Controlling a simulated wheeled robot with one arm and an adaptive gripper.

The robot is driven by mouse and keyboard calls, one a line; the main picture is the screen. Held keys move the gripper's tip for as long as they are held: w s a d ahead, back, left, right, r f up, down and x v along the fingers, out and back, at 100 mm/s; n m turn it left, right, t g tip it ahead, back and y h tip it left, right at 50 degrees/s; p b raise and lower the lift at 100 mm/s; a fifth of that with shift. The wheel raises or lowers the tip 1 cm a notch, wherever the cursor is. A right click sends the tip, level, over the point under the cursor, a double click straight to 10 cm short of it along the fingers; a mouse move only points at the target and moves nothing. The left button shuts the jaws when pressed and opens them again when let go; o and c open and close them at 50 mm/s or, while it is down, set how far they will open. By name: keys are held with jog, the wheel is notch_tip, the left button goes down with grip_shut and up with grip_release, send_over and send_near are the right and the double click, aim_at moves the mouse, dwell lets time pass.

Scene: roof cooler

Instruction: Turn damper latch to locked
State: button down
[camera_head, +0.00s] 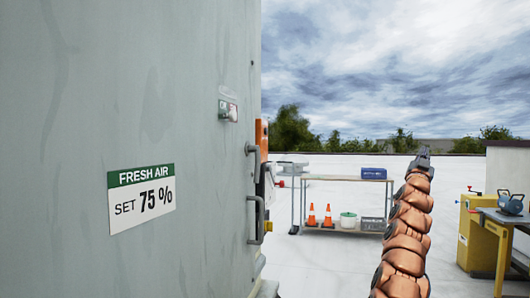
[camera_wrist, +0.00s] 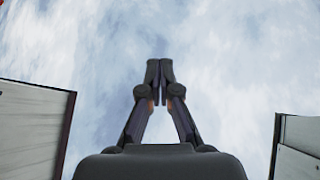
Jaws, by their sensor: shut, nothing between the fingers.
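A small latch or switch (camera_head: 228,110) with a pale knob sits on a label plate high on the grey cooler cabinet's side panel, near its right edge, in the head view. Whether it is the damper latch, and its setting, I cannot tell at this size. My gripper (camera_head: 423,153) points upward at the right, well apart from the cabinet. In the wrist view my gripper (camera_wrist: 159,70) shows its two fingers together against the sky, with nothing held.
A cart (camera_head: 340,178) with cones stands behind. A yellow cabinet (camera_head: 478,235) and workbench (camera_head: 508,217) stand right. Open roof lies between.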

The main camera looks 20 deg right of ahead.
jog(key=a+r+n+t+y+p, duration=0.1)
jog(key=a+r+n+t+p, duration=0.3)
jog(key=r+n+t+p, duration=0.45)
jog(key=w+a+r+n+t+y+p, duration=0.2)
jog(key=w+a+r+n+t+y, duration=0.1)
jog(key=a+n+y, duration=0.55)
jog(key=w+a+r+n+t+y+p, duration=0.25)
jog(key=w+a+n+t+y, duration=0.2)
jog(key=n+y, duration=0.65)
jog(key=a+f+n+g+y+p, duration=0.35)
jog(key=a+n+y, duration=0.25)
jog(key=a, duration=0.3)
jog(key=a+f+n+g+y+p, duration=0.2)
jog(key=a+f+n+g+y, duration=0.3)
jog(key=a, duration=0.4)
jog(key=s+a+f+n+g+y+p, duration=0.35)
jog(key=s+a+f+g, duration=0.45)
jog(key=a, duration=0.3)
jog(key=w+a+f+t+p, duration=0.1)
jog(key=w+a+p, duration=0.4)
jog(key=w, duration=0.5)
jog(key=shift+w+a+f+y, duration=0.25)
jog(key=shift+w+y, duration=0.05)
